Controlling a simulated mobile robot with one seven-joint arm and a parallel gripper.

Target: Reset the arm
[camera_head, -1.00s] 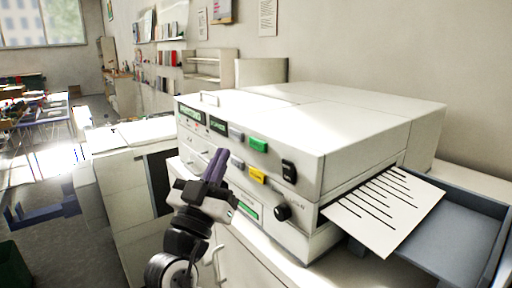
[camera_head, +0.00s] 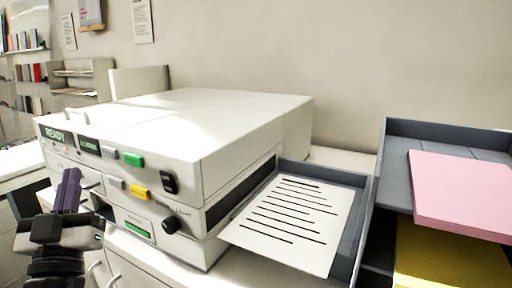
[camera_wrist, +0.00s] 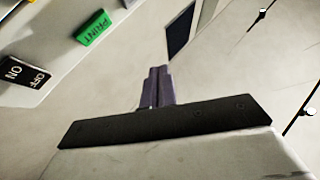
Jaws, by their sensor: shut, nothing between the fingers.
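My gripper (camera_head: 69,190) is at the left in the head view, in front of the left part of the white copier's (camera_head: 190,125) front panel. Its purple fingers are together with nothing between them. In the wrist view the closed fingers (camera_wrist: 157,86) point up the picture, with the green PRINT button (camera_wrist: 93,28) and the black ON/OFF switch (camera_wrist: 24,72) at the left. Whether the fingers touch the panel cannot be told. The green button (camera_head: 133,160), yellow button (camera_head: 139,192) and black knob (camera_head: 171,225) show to the right of the gripper.
A printed sheet (camera_head: 290,222) lies in the grey output tray (camera_head: 357,215). At the right, a grey shelf unit (camera_head: 430,132) holds pink paper (camera_head: 465,185) above yellow paper (camera_head: 440,262). Cabinet doors (camera_head: 140,272) stand below the copier. Wall shelves (camera_head: 80,83) are at the far left.

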